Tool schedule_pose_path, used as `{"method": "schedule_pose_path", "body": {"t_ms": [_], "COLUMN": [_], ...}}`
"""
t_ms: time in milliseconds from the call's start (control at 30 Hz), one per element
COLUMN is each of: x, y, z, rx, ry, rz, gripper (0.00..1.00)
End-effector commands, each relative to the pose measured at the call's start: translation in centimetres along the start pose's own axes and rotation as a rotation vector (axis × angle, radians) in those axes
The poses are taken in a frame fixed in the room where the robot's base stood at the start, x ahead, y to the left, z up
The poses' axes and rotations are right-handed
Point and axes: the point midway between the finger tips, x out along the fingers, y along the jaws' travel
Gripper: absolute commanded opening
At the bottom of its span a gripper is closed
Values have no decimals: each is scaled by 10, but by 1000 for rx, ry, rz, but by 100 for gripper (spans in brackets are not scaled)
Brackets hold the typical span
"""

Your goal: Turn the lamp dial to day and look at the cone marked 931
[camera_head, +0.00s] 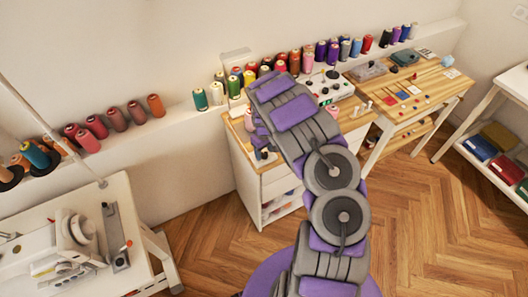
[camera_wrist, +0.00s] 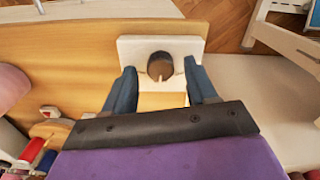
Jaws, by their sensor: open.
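In the wrist view my gripper (camera_wrist: 160,68) is open. Its two dark blue fingers stand on either side of a brown round dial-like part (camera_wrist: 160,65) with a pale mark at its lower edge. This part sits in a white plate (camera_wrist: 130,47) at the edge of a wooden top. I cannot tell whether the fingers touch it, and no day label is readable. In the head view my arm hides the gripper and this plate. Several thread cones (camera_head: 306,62) stand along the wall ledge in many colours. No number such as 931 is readable on them.
A wooden-topped white cabinet (camera_head: 278,183) stands below my arm. To its right is a wooden table (camera_head: 430,82) with small coloured items, then a white rack (camera_head: 513,82) with folded cloths. A white sewing table (camera_head: 105,205) is at left. The wood floor (camera_head: 430,225) between is clear.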

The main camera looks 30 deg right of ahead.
Motion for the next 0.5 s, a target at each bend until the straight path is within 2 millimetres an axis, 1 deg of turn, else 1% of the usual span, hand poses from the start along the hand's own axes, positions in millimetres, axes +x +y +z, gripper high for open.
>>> {"method": "schedule_pose_path", "body": {"t_ms": [300, 500], "x": [2, 3], "y": [0, 0], "z": [0, 0], "rx": [0, 0], "ry": [-1, -2], "rz": [-1, -1], "gripper": [57, 38]}}
